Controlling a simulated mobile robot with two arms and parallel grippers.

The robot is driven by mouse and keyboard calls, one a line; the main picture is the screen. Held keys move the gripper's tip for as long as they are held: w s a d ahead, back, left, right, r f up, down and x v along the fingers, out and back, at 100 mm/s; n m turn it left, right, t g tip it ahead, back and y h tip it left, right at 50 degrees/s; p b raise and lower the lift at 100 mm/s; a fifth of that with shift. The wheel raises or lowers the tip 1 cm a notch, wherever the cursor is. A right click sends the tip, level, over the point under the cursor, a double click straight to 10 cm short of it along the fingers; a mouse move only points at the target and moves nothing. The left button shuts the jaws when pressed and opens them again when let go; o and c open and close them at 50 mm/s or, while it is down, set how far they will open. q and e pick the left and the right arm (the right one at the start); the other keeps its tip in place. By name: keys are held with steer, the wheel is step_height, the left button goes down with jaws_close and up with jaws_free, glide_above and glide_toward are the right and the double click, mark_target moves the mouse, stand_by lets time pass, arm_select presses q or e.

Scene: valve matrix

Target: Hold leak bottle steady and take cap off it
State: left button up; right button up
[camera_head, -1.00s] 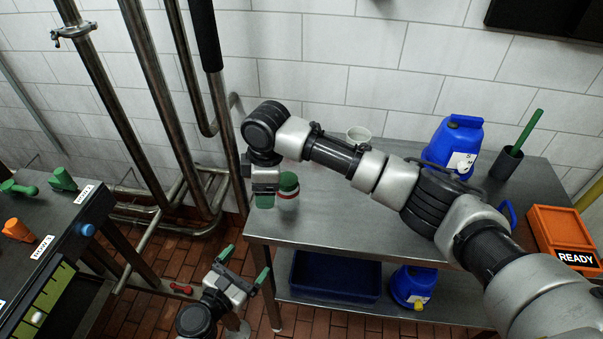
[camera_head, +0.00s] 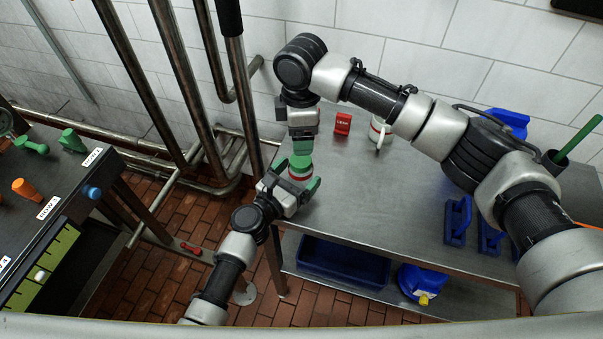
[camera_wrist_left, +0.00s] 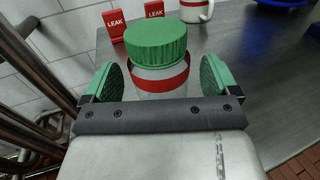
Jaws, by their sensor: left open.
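The leak bottle is pale with a red band and a green screw cap (camera_head: 300,162). It stands upright near the left end of the steel table, cap on. In the left wrist view the cap (camera_wrist_left: 156,40) and bottle body (camera_wrist_left: 160,77) show clearly. My left gripper (camera_head: 293,190) is open, its green-padded fingers on either side of the bottle, with gaps visible on both sides in the wrist view. My right gripper (camera_head: 302,146) points down just above the cap. Its fingers overlap from this angle, so their opening and any contact are unclear.
Red LEAK signs (camera_head: 343,123) and a white mug (camera_head: 380,131) stand behind the bottle on the table (camera_head: 375,215). Pipes rise at left. A blue bin (camera_head: 343,262) and blue jug (camera_head: 418,284) sit on the lower shelf.

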arm_select(q)
steer(key=shift+x, duration=0.8)
arm_select(e)
steer(key=shift+s+a, duration=0.1)
